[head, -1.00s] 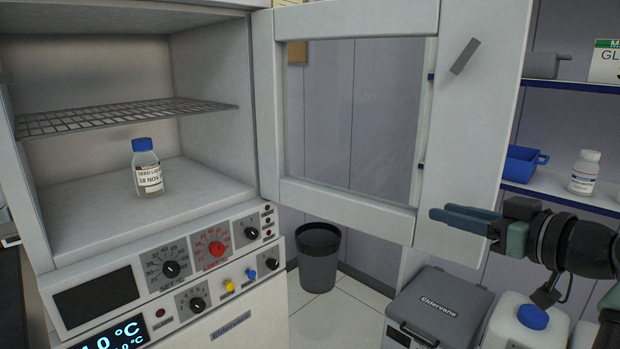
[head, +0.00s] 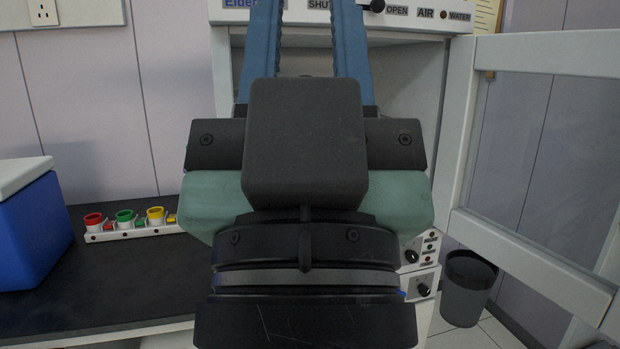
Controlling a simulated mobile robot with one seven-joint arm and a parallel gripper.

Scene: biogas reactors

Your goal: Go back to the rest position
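My gripper (head: 307,15) is raised close in front of the head camera and fills the middle of the view. Its two blue fingers point up and stand apart, with nothing seen between them; their tips reach the top edge of the picture. The incubator (head: 408,95) stands behind the gripper and is mostly hidden by it. Its door (head: 462,130) is open to the right. The blue-capped bottle is not visible now.
A black bench (head: 120,275) lies at the left with a blue box (head: 35,230) with a white lid. A white rack (head: 130,232) of red, green and yellow pieces stands farther back. A dark bin (head: 468,290) is on the floor at the right.

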